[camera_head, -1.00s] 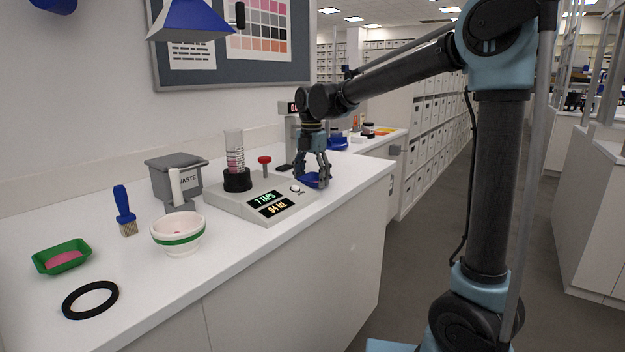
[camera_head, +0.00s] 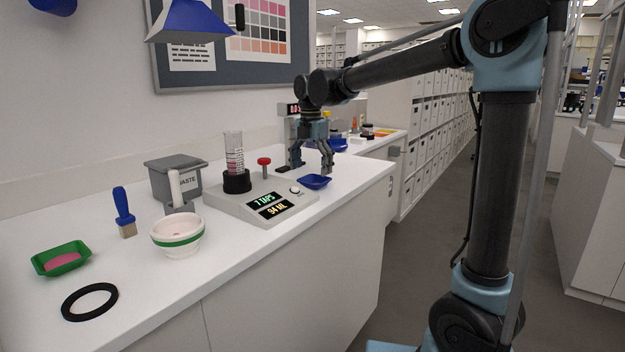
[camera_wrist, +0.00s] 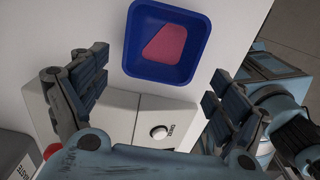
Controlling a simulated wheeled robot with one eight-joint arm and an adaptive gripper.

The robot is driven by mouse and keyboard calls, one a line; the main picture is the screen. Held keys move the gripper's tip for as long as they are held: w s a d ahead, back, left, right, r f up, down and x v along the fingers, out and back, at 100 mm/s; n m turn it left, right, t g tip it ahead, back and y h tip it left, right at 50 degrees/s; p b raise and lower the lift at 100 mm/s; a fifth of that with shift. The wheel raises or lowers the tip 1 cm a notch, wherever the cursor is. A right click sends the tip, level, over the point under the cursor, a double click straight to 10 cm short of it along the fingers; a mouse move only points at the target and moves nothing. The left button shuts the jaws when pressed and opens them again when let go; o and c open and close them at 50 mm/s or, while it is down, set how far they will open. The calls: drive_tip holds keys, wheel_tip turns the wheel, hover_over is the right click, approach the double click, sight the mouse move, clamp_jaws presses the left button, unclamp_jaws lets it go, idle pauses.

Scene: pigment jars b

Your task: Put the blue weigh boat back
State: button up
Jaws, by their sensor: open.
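The blue weigh boat (camera_head: 316,182) sits on the white counter just beyond the right end of the tap device (camera_head: 262,205). In the wrist view the boat (camera_wrist: 135,45) is a square blue tray with a pink patch of powder inside. My gripper (camera_head: 311,168) is open and empty, above and behind the boat. In the wrist view the fingers (camera_wrist: 150,95) are spread wide, with the boat ahead of them and apart from both. Whether anything else lies under my gripper is hidden.
A green weigh boat (camera_head: 62,268), a black ring (camera_head: 90,302), a brush (camera_head: 124,212), a white bowl (camera_head: 178,250) and a grey waste bin (camera_head: 160,178) stand to the left. The counter's front edge is close to the boat.

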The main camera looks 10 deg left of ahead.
wheel_tip(320, 180, up, 8)
drive_tip(key=s+d+f+m, duration=0.25)
drive_tip(key=d+m, duration=0.25)
drive_tip(key=d, duration=0.4)
drive_tip(key=s+d+f+m+t, duration=0.1)
drive_tip(key=s+d+f+m, duration=0.15)
drive_tip(key=d+m, duration=0.45)
drive_tip(key=s+d+f+m, duration=0.1)
drive_tip(key=d+f+m, duration=0.25)
drive_tip(key=d, duration=0.65)
drive_tip(key=s+d+f+m, duration=0.7)
drive_tip(key=d+f+m, duration=0.1)
drive_tip(key=f, duration=0.2)
drive_tip(key=s+d+f+m+t, duration=0.1)
drive_tip(key=s+d+f+m, duration=0.6)
drive_tip(key=f, duration=0.3)
drive_tip(key=shift+s+d+f+m, duration=0.3)
drive_tip(key=shift+s+d+m, duration=0.05)
drive_tip(key=shift+s, duration=0.4)
